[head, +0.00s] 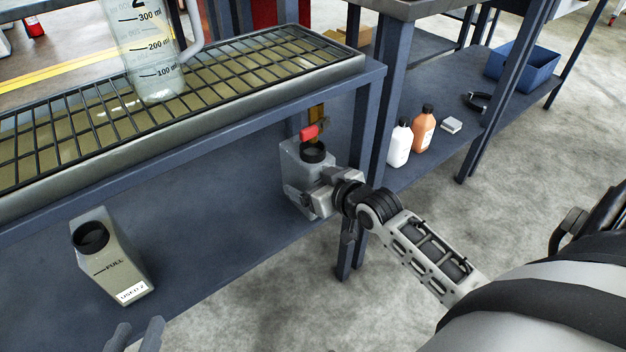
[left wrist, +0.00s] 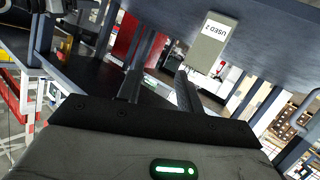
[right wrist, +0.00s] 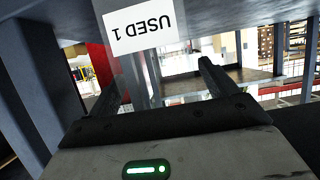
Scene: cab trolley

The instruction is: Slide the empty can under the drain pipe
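A grey can labelled USED 1 (right wrist: 143,30) stands on the lower shelf by the trolley's right end. In the head view its black mouth (head: 313,152) shows just below the brass drain pipe with a red handle (head: 312,131); exact alignment is unclear. My right gripper (head: 309,193) is open at this can's near side, low on its body. A second can, labelled USED 2 (head: 118,262) with a FULL mark, stands on the shelf at left, mouth open. My left gripper (head: 138,333) is open and empty in front of it, apart from it. Neither can's contents are visible.
A grated tray (head: 345,62) with a measuring jug (head: 150,60) covers the trolley's top. A trolley leg (head: 362,120) stands close right of my right gripper. The lower shelf (head: 215,225) is clear between the cans. White and orange bottles (head: 424,130) stand on another shelf at right.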

